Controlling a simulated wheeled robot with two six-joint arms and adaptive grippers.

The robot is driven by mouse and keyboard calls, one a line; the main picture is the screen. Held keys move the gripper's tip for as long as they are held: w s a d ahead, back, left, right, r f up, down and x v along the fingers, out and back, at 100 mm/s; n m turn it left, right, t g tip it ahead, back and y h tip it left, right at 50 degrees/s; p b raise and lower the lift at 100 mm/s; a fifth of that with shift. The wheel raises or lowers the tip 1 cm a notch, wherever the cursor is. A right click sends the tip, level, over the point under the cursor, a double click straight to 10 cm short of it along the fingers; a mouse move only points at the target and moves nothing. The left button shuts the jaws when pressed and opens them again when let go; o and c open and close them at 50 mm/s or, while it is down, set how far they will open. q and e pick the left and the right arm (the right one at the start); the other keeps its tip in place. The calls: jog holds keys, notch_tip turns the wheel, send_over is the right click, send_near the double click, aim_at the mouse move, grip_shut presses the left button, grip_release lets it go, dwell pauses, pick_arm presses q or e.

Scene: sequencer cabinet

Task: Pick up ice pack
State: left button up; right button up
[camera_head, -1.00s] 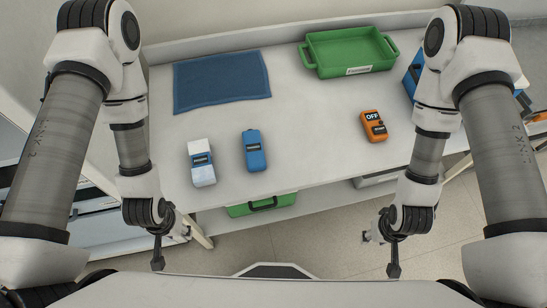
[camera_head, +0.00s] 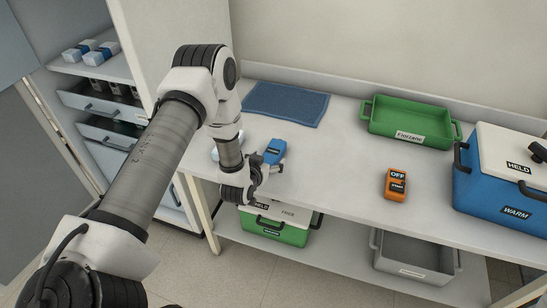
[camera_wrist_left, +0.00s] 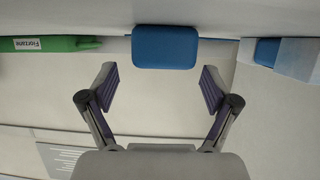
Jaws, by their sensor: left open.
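A blue pack (camera_head: 275,151), which looks like the ice pack, lies near the front edge of the white table. My left gripper (camera_head: 264,174) is at the table's front edge, just in front of this pack. In the left wrist view the pack (camera_wrist_left: 165,48) shows end-on, centred between the two spread fingers and a little beyond their tips. My left gripper (camera_wrist_left: 158,74) is open and empty there. A second, white and blue pack (camera_head: 214,153) is mostly hidden behind my left arm; it also shows in the left wrist view (camera_wrist_left: 295,55). My right gripper is out of view.
A blue mat (camera_head: 287,103), a green tray (camera_head: 411,122) and an orange OFF device (camera_head: 396,184) are on the table. A blue WARM box (camera_head: 510,180) stands at the right end. A green box (camera_head: 275,230) and grey bin (camera_head: 417,265) sit below. The table middle is clear.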

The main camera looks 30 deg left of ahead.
aim_at(270, 156)
pick_arm(q)
jog(key=x, duration=0.4)
jog(key=shift+s+a+f, duration=0.1)
jog(key=shift+a+f, duration=0.05)
jog(key=shift+a, duration=0.05)
jog(key=shift+s+d, duration=0.1)
jog(key=c, duration=1.4)
jog(key=shift+c, duration=0.2)
